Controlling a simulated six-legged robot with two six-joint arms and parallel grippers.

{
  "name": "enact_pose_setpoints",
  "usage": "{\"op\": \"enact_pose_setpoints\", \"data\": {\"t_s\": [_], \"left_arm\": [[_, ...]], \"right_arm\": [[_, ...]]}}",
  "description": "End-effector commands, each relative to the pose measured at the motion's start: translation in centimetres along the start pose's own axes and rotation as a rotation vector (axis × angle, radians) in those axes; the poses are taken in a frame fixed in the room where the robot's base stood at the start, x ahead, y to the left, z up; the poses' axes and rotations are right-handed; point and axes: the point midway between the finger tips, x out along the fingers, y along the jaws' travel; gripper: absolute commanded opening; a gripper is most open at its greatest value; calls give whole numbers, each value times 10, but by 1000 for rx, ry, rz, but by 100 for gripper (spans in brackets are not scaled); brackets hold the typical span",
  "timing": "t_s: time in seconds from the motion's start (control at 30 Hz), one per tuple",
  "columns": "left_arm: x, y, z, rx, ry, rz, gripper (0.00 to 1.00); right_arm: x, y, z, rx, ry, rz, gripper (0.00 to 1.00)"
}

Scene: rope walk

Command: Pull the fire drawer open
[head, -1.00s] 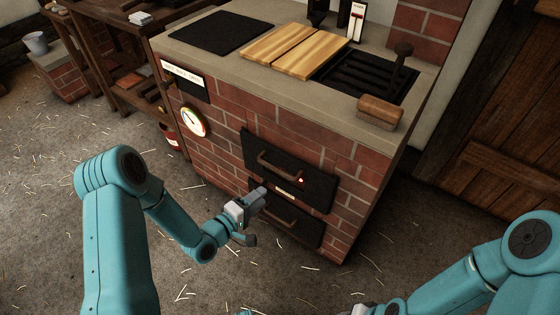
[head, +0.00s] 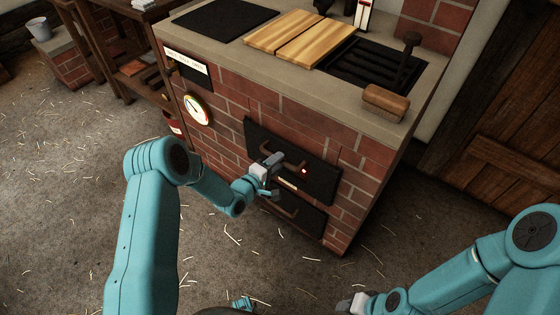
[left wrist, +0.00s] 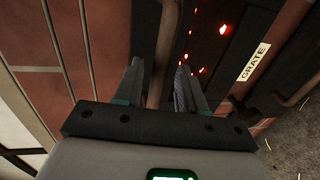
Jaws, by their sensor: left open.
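The brick stove front has two dark metal fronts, one above the other. The upper front (head: 322,181) has a bar handle (head: 294,167) and a small red glow; the lower front (head: 306,222) has its own handle (head: 290,213). Both look closed. My left gripper (head: 273,163) is at the left part of the upper handle. In the left wrist view its open fingers (left wrist: 160,88) stand either side of a brown bar (left wrist: 157,50); contact cannot be told. My right gripper (head: 352,303) is low at the bottom edge, away from the stove, its jaws unclear.
A "GRATE" label (left wrist: 254,62) shows beside red glowing spots. The stove top holds wooden boards (head: 300,37), a black grill (head: 372,65) and a wooden-backed brush (head: 386,101). A round gauge (head: 198,109) is on the left face. Straw-strewn floor in front is open.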

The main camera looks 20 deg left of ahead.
Motion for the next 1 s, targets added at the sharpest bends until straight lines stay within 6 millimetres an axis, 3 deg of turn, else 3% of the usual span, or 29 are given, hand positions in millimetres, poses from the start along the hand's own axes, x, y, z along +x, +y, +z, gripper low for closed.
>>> {"op": "enact_pose_setpoints", "data": {"t_s": [0.2, 0.5, 0.63, 1.0], "left_arm": [[23, 0, 0, 1, 0, -1, 40], [25, 0, 0, 0, 0, -1, 40], [25, 0, 0, 0, 0, -1, 0], [21, -1, -1, 0, 0, -2, 0]], "right_arm": [[3, 1, 0, 0, 0, 0, 43], [3, 1, 0, 0, 0, 0, 43], [3, 1, 0, 0, 0, 0, 43], [4, 1, 0, 0, 0, 0, 43]]}}
